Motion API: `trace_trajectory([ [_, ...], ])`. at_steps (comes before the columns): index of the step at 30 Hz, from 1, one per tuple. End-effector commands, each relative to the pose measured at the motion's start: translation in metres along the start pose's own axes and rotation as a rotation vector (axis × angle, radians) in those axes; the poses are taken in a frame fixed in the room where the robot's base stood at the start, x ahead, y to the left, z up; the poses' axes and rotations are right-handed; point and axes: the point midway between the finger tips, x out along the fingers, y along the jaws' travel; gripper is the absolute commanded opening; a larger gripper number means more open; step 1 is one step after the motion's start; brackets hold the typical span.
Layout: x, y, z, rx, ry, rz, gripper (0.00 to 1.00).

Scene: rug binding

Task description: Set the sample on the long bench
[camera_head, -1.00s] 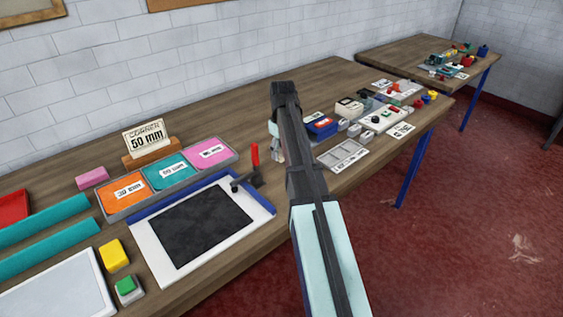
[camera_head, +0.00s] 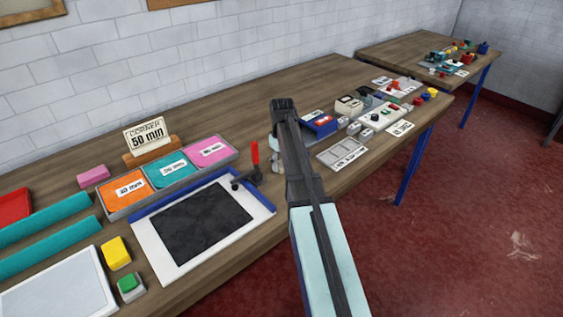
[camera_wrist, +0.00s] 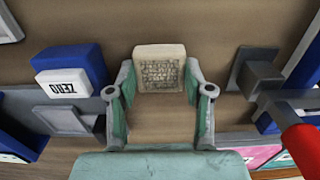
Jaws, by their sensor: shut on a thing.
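My gripper (camera_wrist: 160,78) is shut on a beige block with faint dark markings, likely the sample (camera_wrist: 160,69), held between its fingertips in the wrist view. Brown wood of the long bench (camera_head: 240,112) shows behind and below the block; I cannot tell whether the block touches it. In the head view my gripper (camera_head: 276,152) is over the long bench, right of the red-handled lever (camera_head: 255,152), partly covered by my arm. The block is not clear there.
A blue block marked ZERO (camera_wrist: 68,72) is left of my gripper in the wrist view; the red-handled lever (camera_wrist: 304,148) is at right. Bare wood lies towards the wall.

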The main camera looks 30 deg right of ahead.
Motion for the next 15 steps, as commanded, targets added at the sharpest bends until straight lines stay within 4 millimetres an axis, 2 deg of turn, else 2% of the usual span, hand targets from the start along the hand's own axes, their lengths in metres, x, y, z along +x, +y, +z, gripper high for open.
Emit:
trace_trajectory([
  [1, 0.0004, 0.0, 0.0, 0.0, 0.0, 0.0, 0.62],
  [2, 0.0003, 0.0, 0.0, 0.0, 0.0, 0.0, 0.72],
  [3, 0.0002, 0.0, 0.0, 0.0, 0.0, 0.0, 0.76],
  [15, -0.0047, 0.0002, -0.0003, 0.0, 0.001, 0.001, 0.76],
])
